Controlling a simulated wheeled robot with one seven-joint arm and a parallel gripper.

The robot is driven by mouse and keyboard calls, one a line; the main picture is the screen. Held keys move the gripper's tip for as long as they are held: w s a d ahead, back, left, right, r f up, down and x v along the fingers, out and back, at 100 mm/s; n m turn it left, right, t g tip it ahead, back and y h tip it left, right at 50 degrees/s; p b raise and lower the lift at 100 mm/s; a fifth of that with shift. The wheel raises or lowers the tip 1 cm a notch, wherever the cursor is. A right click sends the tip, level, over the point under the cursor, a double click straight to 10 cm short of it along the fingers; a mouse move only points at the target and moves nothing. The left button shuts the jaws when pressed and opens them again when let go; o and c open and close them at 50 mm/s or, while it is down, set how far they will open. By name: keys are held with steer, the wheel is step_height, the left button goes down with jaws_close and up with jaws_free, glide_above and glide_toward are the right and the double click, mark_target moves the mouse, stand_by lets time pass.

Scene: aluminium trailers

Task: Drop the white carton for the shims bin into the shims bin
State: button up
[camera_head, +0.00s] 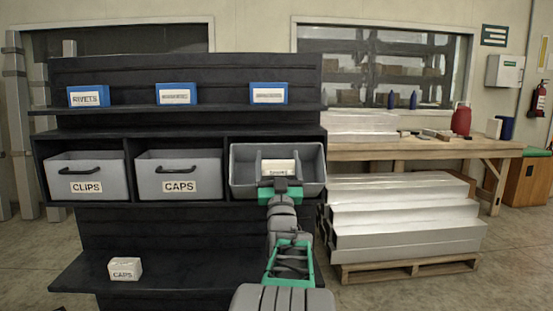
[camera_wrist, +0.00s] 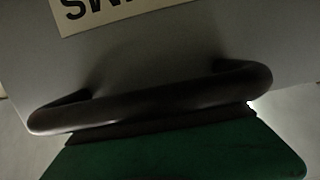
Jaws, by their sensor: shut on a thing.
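My gripper (camera_head: 280,168) reaches forward at the open shims bin (camera_head: 240,172), the rightmost bin in the black rack. Its two grey fingers are shut on a white carton (camera_head: 279,165) with a label too small to read surely. The carton shows against the bin's open inside; how deep it sits I cannot tell. In the wrist view the bin's grey front (camera_wrist: 150,55), its dark handle (camera_wrist: 160,103) and part of its label (camera_wrist: 100,12) show close up, next to my green gripper body. The carton is hidden there.
The clips bin (camera_head: 65,160) and the caps bin (camera_head: 205,165) stand to the left, both closed. A white caps carton (camera_head: 125,268) lies on the lower shelf (camera_head: 185,270). Blue boxes (camera_head: 88,95) line the upper shelf. A workbench (camera_head: 430,150) and stacked metal stand right.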

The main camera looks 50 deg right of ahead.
mark_target(277, 174)
steer(key=o, duration=1.4)
steer(key=f, duration=0.3)
steer(key=shift+w+d+f+g+y, duration=0.3)
steer(key=shift+w+d+f, duration=0.05)
steer(key=shift+s+a+f, duration=0.15)
steer(key=shift+s+a, duration=0.1)
steer(key=v, duration=0.1)
steer(key=b+v, duration=0.1)
steer(key=shift+s+f, duration=0.2)
steer(key=shift+f, duration=0.25)
steer(key=shift+s+a+b, duration=0.3)
steer(key=shift+s+a, duration=0.65)
steer(key=shift+a, duration=0.25)
steer(key=shift+s+a, duration=0.25)
steer(key=shift+a, duration=0.05)
steer(key=shift+a+r, duration=0.2)
steer(key=shift+a, duration=0.05)
steer(key=shift+s+r, duration=0.15)
steer(key=shift+r, duration=0.15)
